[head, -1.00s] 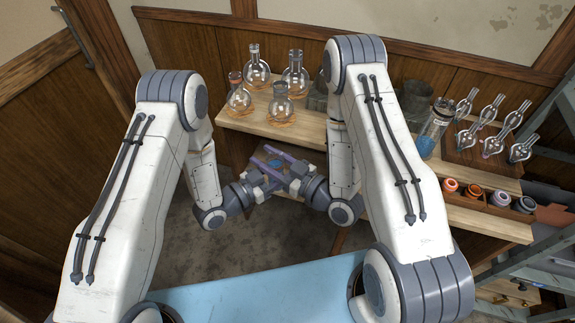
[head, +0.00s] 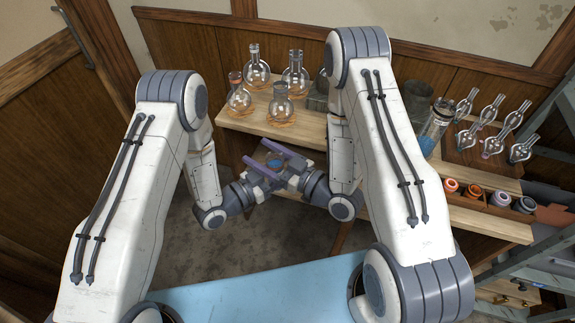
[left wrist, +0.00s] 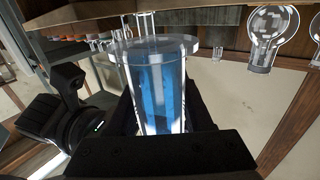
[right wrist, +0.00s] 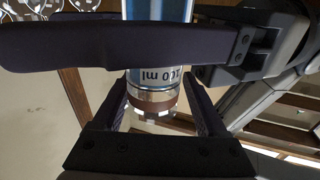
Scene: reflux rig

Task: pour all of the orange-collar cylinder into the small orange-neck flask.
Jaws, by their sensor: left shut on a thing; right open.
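The cylinder (left wrist: 163,90), clear with blue liquid, is held in my left gripper (left wrist: 165,105), which is shut on it. It also shows as a small blue patch in the head view (head: 276,163). In the right wrist view its lower end has a brownish-orange collar (right wrist: 152,104) and an upside-down 100 ml mark. My right gripper (head: 254,150) is open, its fingers on either side of the collar end; contact cannot be told. The orange-neck flask (head: 240,99) stands upright at the bench's left end.
Other round flasks (head: 281,107) stand close to the orange-neck one on the wooden bench (head: 310,134). Another blue-filled cylinder (head: 434,127) stands further right, near a rack of glass bulbs (head: 490,140) and several coloured rings (head: 473,192). Free space lies below the bench front.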

